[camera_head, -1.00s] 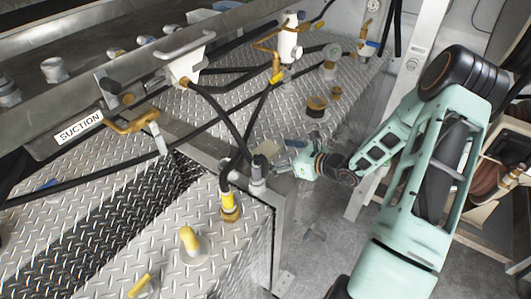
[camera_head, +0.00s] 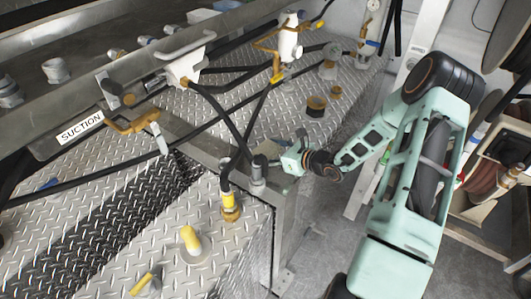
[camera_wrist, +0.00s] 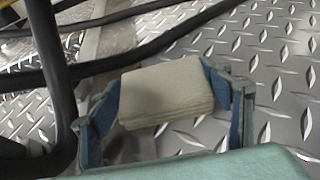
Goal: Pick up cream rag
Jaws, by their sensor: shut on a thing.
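The cream rag (camera_wrist: 165,92) is a folded, flat, block-like stack in the middle of the wrist view. My gripper (camera_wrist: 161,88) has its blue-grey fingers at the left and right sides of the rag and is shut on it. Diamond-plate metal shows below and behind the rag; I cannot tell whether it touches the plate. In the head view my gripper (camera_head: 281,161) is at the near edge of the raised diamond-plate deck, beside a black hose fitting. The rag is hard to make out there.
A black hose (camera_head: 224,127) arches down just left of my gripper to a yellow-collared fitting (camera_head: 230,207). A brown round cap (camera_head: 316,106) stands on the deck behind. A white valve body (camera_head: 288,45) stands farther back. Open floor (camera_head: 320,240) lies below right.

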